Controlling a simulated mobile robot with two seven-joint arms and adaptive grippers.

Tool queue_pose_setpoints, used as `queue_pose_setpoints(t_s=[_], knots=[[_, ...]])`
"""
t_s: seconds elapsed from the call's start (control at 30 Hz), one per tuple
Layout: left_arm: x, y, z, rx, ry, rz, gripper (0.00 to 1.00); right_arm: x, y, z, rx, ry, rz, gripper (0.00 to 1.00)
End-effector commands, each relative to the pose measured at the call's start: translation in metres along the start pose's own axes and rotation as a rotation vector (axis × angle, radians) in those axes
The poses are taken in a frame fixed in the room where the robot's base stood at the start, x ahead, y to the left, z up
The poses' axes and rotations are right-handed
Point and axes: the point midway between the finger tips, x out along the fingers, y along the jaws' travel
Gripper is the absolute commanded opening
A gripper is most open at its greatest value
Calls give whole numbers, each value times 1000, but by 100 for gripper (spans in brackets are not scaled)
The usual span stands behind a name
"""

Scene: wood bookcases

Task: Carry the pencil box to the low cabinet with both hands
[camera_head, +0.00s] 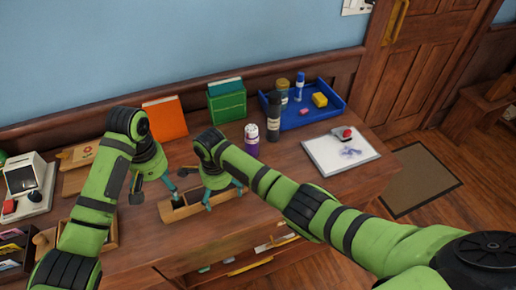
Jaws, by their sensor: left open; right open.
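A long, shallow wooden box (192,213), which looks like the pencil box, lies near the front edge of the wooden desk. Its inside is dark, and my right gripper partly hides it. My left gripper (154,190) is open, pointing down at the box's left end. My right gripper (221,196) is open, pointing down over the box's right part. I cannot tell whether either one touches the box. I cannot tell which piece of furniture is the low cabinet.
A blue tray (335,112) with bottles, a whiteboard (322,158), a dark bottle (273,118) and a purple-white bottle (251,141) stand to the right. An orange book (166,121) and green box (227,106) stand behind. An open drawer (245,262) shows below the desk's front.

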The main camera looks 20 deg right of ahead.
Motion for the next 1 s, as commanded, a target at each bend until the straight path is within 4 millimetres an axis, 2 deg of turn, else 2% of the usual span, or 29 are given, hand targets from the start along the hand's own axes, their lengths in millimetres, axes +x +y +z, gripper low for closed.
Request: queue_pose_setpoints(t_s=[0.17,0.4,0.6,0.8,1.0], knots=[[-3,0,0,0,0,0,88,-18,-1,0,-1,-2,-4,100],[-3,0,0,1,0,0,88,-69,-1,1,-1,-2,-6,100],[-3,0,0,1,0,0,88,-104,-1,0,0,-2,-4,100],[-2,0,0,1,0,0,88,-118,0,0,0,0,0,100],[-2,0,0,1,0,0,88,-120,0,0,0,0,0,100]])
